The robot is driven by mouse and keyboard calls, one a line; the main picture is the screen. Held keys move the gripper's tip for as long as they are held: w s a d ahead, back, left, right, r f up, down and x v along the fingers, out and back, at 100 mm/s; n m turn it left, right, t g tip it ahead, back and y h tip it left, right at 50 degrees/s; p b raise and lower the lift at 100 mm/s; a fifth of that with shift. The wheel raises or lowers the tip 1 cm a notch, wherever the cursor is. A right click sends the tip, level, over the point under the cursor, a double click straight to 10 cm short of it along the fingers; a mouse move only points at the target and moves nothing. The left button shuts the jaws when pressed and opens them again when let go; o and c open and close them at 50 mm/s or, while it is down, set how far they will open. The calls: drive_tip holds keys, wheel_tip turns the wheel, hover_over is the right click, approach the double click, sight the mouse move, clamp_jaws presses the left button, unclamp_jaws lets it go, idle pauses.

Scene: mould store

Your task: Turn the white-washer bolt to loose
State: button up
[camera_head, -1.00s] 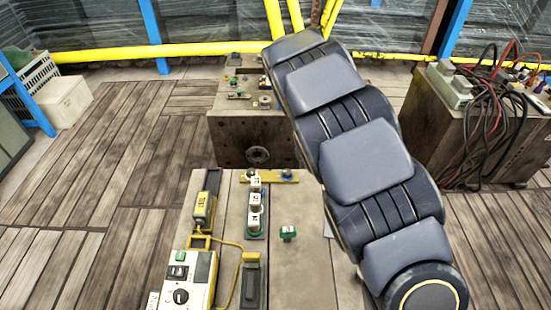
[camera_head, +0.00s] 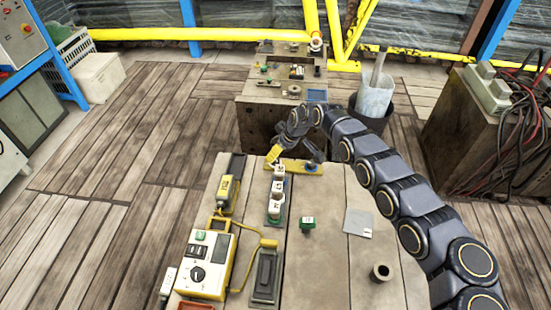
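A yellow bar (camera_head: 300,168) lies across the far end of the near bench, with small fittings on it. I cannot make out a white washer or tell which fitting is its bolt. My gripper (camera_head: 296,152) is low over the bar, pointing down, and hides part of it. Its fingers are too small and dark to tell whether they are open or whether they touch anything. A column of white marked blocks (camera_head: 275,203) stands just in front of the bar's left part.
A control box (camera_head: 207,262) stands left. A bin (camera_head: 375,98) and second bench (camera_head: 262,118) are behind.

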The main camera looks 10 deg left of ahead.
sight(275, 161)
drive_tip(key=shift+x, duration=2.7)
